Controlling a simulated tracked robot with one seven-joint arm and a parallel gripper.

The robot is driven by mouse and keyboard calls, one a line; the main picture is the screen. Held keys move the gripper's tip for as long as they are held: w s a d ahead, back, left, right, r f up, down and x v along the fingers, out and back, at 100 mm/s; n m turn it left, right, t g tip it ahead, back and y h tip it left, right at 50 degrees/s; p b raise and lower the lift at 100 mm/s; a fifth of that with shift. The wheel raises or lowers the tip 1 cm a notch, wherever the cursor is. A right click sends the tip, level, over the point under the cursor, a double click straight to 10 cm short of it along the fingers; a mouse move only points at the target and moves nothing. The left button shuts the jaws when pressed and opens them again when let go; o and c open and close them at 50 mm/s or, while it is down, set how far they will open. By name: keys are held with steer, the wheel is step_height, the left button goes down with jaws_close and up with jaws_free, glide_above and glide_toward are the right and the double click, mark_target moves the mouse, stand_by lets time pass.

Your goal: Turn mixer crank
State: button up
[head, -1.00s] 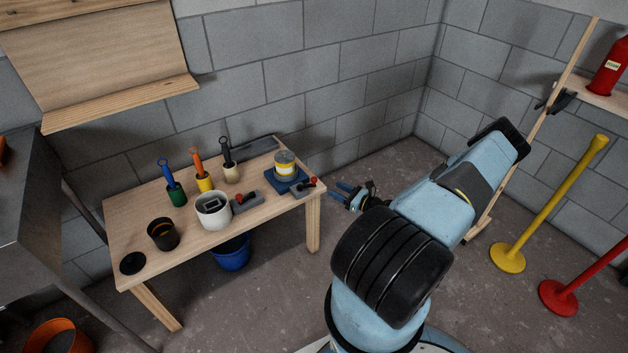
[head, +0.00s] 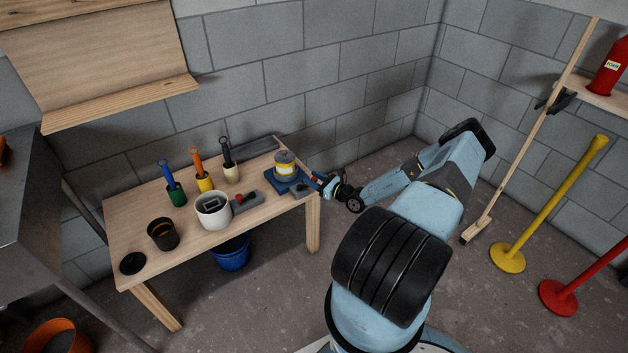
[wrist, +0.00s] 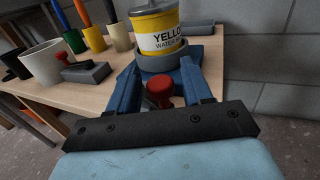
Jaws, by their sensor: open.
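The mixer (head: 283,176) stands at the right end of the wooden table, with a blue base and a yellow-labelled can (head: 286,167) on it. The can also shows in the wrist view (wrist: 157,40), with lettering starting "YELLO". A crank with a red knob (wrist: 159,88) is at the mixer's near side. My gripper (head: 322,182) is at the table's right end, beside the knob. In the wrist view my gripper (wrist: 160,72) is open, with its blue fingers on either side of the red knob. I cannot tell whether either finger touches it. The crank's arm is mostly hidden.
A grey block with a red knob (wrist: 84,72) sits left of the mixer. A white pot (head: 212,211), a dark pot (head: 163,236) and several coloured cups with handled tools stand farther left. A blue bucket (head: 231,256) is under the table (head: 137,207).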

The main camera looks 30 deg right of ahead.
steer(key=shift+c, duration=0.3)
jaws_close()
stand_by(0.3)
